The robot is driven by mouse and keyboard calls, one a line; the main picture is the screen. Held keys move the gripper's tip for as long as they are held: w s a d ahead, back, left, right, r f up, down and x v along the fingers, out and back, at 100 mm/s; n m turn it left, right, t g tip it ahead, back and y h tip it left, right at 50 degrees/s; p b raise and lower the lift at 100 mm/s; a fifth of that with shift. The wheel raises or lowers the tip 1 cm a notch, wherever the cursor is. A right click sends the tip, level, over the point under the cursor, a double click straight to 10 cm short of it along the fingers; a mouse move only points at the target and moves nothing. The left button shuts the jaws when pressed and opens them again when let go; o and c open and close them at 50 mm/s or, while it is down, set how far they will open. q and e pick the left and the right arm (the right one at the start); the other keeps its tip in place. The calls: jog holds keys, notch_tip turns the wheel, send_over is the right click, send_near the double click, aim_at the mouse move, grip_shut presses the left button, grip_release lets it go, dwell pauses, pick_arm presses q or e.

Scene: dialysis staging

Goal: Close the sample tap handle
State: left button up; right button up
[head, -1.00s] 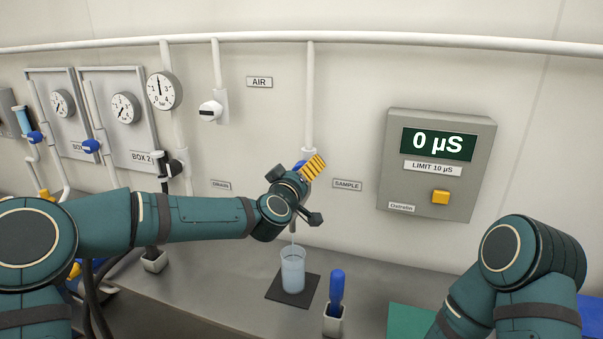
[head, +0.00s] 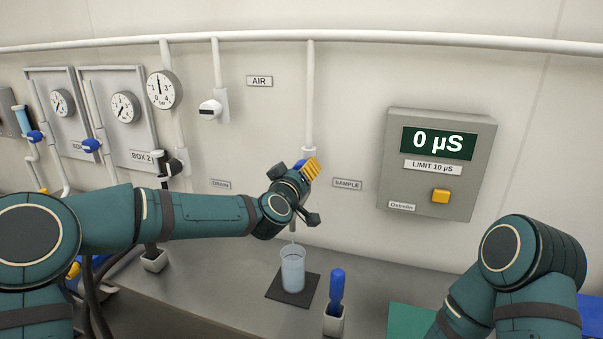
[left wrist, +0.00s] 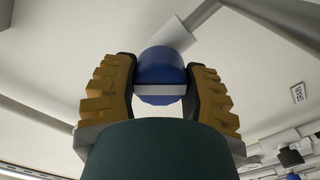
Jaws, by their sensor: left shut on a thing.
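The sample tap handle is a round blue knob (left wrist: 160,72) with a white bar across it, at the top middle of the left wrist view. The yellow ridged fingers of my left gripper (left wrist: 160,88) stand on both sides of it, shut on it. In the head view my left gripper (head: 311,169) is at the wall below a white vertical pipe, left of the SAMPLE label (head: 347,184), and mostly hides the tap. A clear beaker (head: 293,271) with liquid stands below on a dark mat (head: 277,291). A thin line shows above it. My right gripper is out of view.
A grey meter box (head: 459,181) reading 0 µS, with a yellow button, hangs at right. A blue-handled item (head: 337,287) stands in a small holder right of the beaker. A white-handled AIR valve (head: 210,110) and gauges are at left.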

pick_arm(q)
jog(key=m, duration=0.4)
jog(key=shift+d+r+b, duration=0.1)
jog(key=shift+b, duration=0.25)
jog(key=m, duration=0.4)
jog(key=shift+m+b, duration=0.3)
jog(key=shift+m, duration=0.1)
jog(key=o, duration=1.2)
jog(key=v, duration=1.2)
